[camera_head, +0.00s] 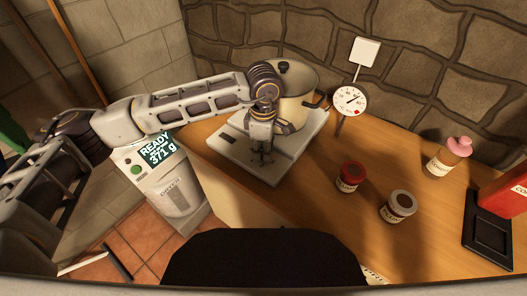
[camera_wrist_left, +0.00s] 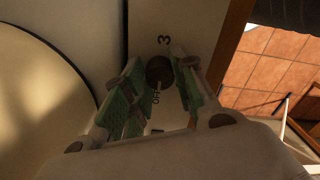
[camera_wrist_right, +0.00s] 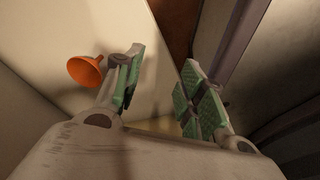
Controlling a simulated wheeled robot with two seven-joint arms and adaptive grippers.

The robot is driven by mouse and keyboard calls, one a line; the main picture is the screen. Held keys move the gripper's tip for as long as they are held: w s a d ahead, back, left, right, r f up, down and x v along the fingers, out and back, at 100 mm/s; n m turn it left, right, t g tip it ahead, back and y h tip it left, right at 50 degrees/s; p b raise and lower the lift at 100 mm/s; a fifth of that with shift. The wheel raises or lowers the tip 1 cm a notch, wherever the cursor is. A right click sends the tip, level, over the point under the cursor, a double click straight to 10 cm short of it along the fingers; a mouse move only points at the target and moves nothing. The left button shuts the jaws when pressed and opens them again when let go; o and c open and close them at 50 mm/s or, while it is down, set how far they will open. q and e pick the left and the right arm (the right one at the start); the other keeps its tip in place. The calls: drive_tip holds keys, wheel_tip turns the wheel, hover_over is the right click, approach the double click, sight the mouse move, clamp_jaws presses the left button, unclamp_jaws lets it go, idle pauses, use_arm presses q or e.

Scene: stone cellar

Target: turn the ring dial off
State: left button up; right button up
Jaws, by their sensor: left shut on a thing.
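The ring dial is a dark round knob (camera_wrist_left: 159,70) with a pale pointer line, on a white panel with a "3" and other partly covered marks. My left gripper (camera_head: 262,160) points down at the appliance's front part and hides the dial in the head view. In the left wrist view its green-padded fingers (camera_wrist_left: 157,92) are on either side of the knob, shut on it. My right gripper (camera_wrist_right: 163,85) shows only in its own wrist view, open and empty.
A gauge (camera_head: 350,99) stands behind the appliance. A black tray (camera_head: 487,229) and red box (camera_head: 506,190) are far right. An orange funnel (camera_wrist_right: 86,71) is near my right gripper.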

drive_tip(key=shift+w+a, duration=0.35)
drive_tip(key=shift+w, duration=0.2)
use_arm(q)
drive_tip(key=o, duration=1.1)
drive_tip(key=shift+c, duration=0.2)
use_arm(e)
drive_tip(key=shift+s, duration=0.1)
use_arm(q)
drive_tip(key=shift+r, duration=0.1)
drive_tip(key=shift+r, duration=4)
